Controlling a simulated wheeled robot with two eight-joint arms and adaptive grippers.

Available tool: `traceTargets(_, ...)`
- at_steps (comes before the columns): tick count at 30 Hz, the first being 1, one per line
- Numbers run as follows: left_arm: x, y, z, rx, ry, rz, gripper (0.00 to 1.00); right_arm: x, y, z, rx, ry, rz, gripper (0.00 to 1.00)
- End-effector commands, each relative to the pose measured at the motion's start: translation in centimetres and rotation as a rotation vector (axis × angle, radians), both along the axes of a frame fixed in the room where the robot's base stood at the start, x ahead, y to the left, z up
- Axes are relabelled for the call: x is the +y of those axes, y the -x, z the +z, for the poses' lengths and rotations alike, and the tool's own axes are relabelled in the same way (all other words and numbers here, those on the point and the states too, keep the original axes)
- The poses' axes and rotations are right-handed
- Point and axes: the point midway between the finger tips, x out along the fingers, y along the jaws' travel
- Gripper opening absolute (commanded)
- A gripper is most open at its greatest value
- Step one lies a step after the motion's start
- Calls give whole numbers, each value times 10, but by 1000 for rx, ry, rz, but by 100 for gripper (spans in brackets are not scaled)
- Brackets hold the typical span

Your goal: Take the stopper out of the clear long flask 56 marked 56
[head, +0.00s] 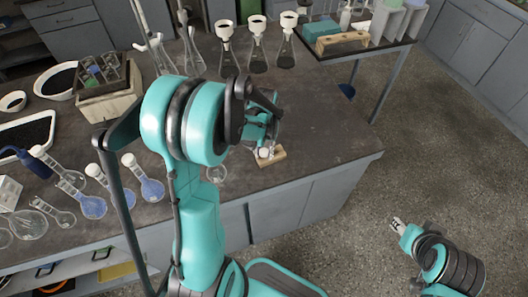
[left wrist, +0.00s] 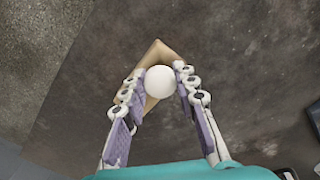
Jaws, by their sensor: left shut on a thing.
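My left gripper (head: 264,146) is shut on a white round-topped stopper (left wrist: 160,81), which sits between its fingertips in the left wrist view. Right below it is a small wooden block (head: 272,158) near the bench's right front corner; whether the stopper touches it I cannot tell. No flask shows under the stopper. I cannot read a 56 on any flask. My right gripper (head: 397,225) hangs over the floor, away from the bench, too small to judge.
Several stoppered flasks, some with blue liquid (head: 151,188), crowd the bench's left side. Flasks with white funnels (head: 257,45) stand at the back. A side table (head: 367,49) holds a teal box and racks. The dark bench top (head: 325,125) is clear to the right.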

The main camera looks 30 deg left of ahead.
Motion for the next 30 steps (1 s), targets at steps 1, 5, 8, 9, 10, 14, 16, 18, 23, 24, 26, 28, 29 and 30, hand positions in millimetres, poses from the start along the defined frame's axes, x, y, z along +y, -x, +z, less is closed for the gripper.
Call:
traceTargets(1, -3, 5, -10, 10, 7, -2, 0, 0, 0, -6, 0, 0, 0, 41)
traceTargets(5, -3, 5, -13, 9, 8, -2, 0, 0, 0, -9, 0, 0, 0, 41)
traceTargets(8, -4, 4, -14, 9, 9, -2, 0, 0, 0, -9, 0, 0, 0, 41)
traceTargets(9, -4, 4, -14, 9, 9, -2, 0, 0, 0, -9, 0, 0, 0, 41)
traceTargets(10, -4, 4, -14, 9, 9, -2, 0, 0, 0, -9, 0, 0, 0, 41)
traceTargets(14, -4, 4, -14, 9, 10, -2, 49, 0, 0, -10, 0, 0, 0, 41)
traceTargets(16, -4, 4, -14, 9, 9, -2, 55, 0, 0, -10, 0, 0, 0, 41)
traceTargets(18, -3, 4, -13, 7, 7, -2, 55, 0, 0, -9, 0, 0, 0, 41)
traceTargets(23, -2, 3, -11, 6, 6, -1, 55, 0, 0, -8, 0, 0, 0, 41)
traceTargets(24, -2, 3, -11, 6, 6, -1, 55, 0, 0, -8, 0, 0, 0, 41)
traceTargets(26, -2, 3, -11, 6, 5, -1, 55, 0, 0, -8, 0, 0, 0, 41)
traceTargets(28, -2, 3, -10, 5, 4, -1, 55, 0, 0, -7, 0, 0, 0, 41)
traceTargets(29, -2, 3, -10, 5, 4, -1, 55, 0, 0, -7, 0, 0, 0, 41)
traceTargets(30, -2, 3, -10, 5, 4, -1, 55, 0, 0, -7, 0, 0, 0, 41)
